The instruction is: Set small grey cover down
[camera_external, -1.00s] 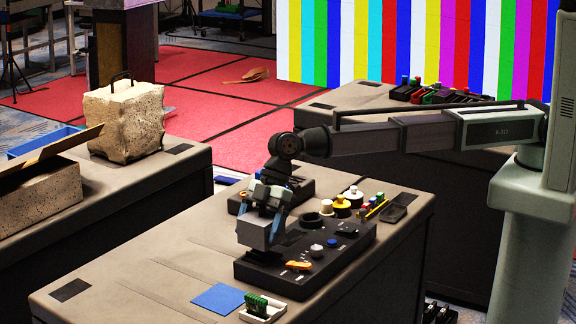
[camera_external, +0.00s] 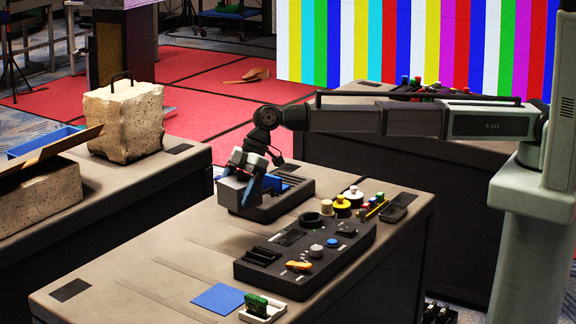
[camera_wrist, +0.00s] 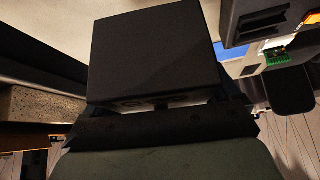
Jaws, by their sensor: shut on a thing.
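The small grey cover (camera_external: 237,193) is a box-shaped piece held in my gripper (camera_external: 250,184). My gripper is shut on it and holds it in the air above the back left of the near table, beside the far black tray. In the wrist view the cover (camera_wrist: 155,52) fills the upper middle as a dark square block. The black control panel (camera_external: 310,250) lies in front and to the right of it, with its slotted left end (camera_external: 262,254) uncovered. The gripper's fingertips are partly hidden by the cover.
A black tray with a blue part (camera_external: 278,184) is behind the gripper. A blue sheet (camera_external: 218,298) and a white tray with a green part (camera_external: 262,308) lie at the front. The table's left half (camera_external: 130,255) is clear. A stone block (camera_external: 125,122) stands on the left table.

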